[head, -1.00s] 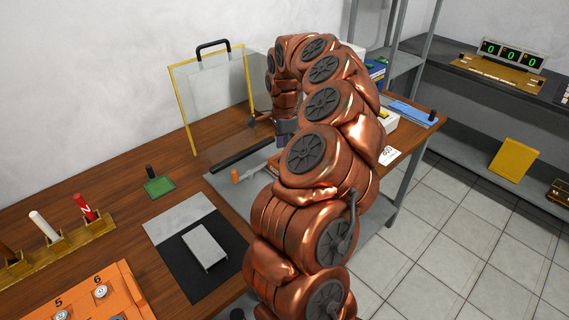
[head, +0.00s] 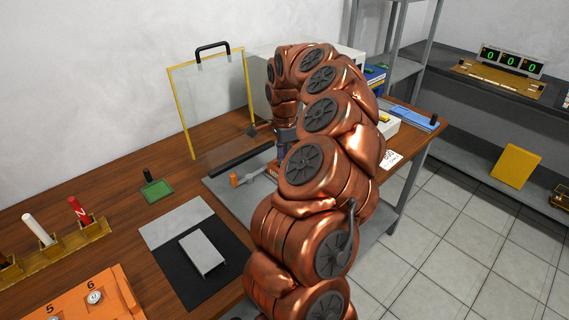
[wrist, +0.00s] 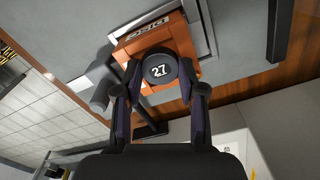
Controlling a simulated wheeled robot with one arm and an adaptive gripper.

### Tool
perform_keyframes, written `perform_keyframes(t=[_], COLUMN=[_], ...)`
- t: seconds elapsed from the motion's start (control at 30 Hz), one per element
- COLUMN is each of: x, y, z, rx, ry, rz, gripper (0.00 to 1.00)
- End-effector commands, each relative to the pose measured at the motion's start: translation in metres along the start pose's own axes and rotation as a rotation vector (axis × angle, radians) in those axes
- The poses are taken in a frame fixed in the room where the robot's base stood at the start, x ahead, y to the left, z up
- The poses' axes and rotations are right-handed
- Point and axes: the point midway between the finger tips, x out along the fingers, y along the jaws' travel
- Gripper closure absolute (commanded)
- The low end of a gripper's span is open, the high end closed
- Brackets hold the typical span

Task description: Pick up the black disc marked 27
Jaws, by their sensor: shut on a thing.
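The black disc marked 27 (wrist: 159,70) shows in the wrist view, with its white number facing the camera. My gripper (wrist: 160,82) has its two fingers on either side of the disc, shut on it. Behind the disc is an orange box (wrist: 136,45) with dark lettering on its edge. I cannot tell whether the disc touches the box. In the head view my copper arm hides the disc, and the gripper is mostly hidden there too.
A clear panel with a yellow frame (head: 177,105) stands at the back of the wooden table. A green pad (head: 155,190), a grey block (head: 202,254) on a black mat and a wooden rack (head: 60,250) are at the left. A dark bar (head: 240,160) lies near my arm.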

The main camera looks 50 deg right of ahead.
Motion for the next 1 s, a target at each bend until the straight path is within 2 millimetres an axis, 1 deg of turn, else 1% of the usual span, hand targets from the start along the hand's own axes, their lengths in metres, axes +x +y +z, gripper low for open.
perform_keyframes(t=[0.03, 0.13, 0.37, 1.0], x=[0.000, 0.000, -0.004, -0.045], y=[0.000, 0.000, 0.000, 0.000], z=[0.000, 0.000, 0.000, 0.000], rx=[0.000, 0.000, 0.000, 0.000], ry=[0.000, 0.000, 0.001, 0.001], rz=[0.000, 0.000, 0.000, 0.000], gripper=[0.81, 0.91, 0.91, 0.91])
